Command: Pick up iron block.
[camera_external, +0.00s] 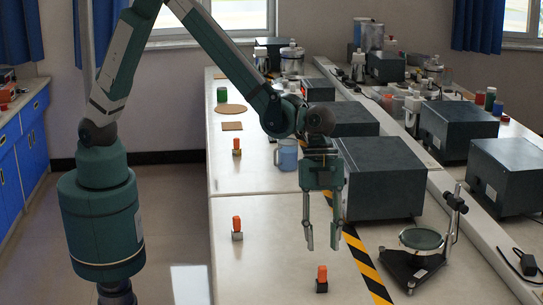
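My gripper (322,238) points straight down above the near part of the white bench. Its two fingers are apart with nothing between them. Below the fingertips in the picture stands a small orange-topped block with a dark base (322,279). A gap shows between it and the fingers. A second small orange-topped block with a paler grey base (237,229) stands near the bench's left edge. A third orange-topped block (237,147) stands farther back. I cannot tell which of these, if any, is the iron block.
A large dark box (382,178) stands right of my gripper. Yellow-black tape (365,262) runs along the bench. A stand with a round dish (421,240) is at right. A blue mug (287,155), a green cylinder (221,95) and a round cork mat (230,109) are farther back.

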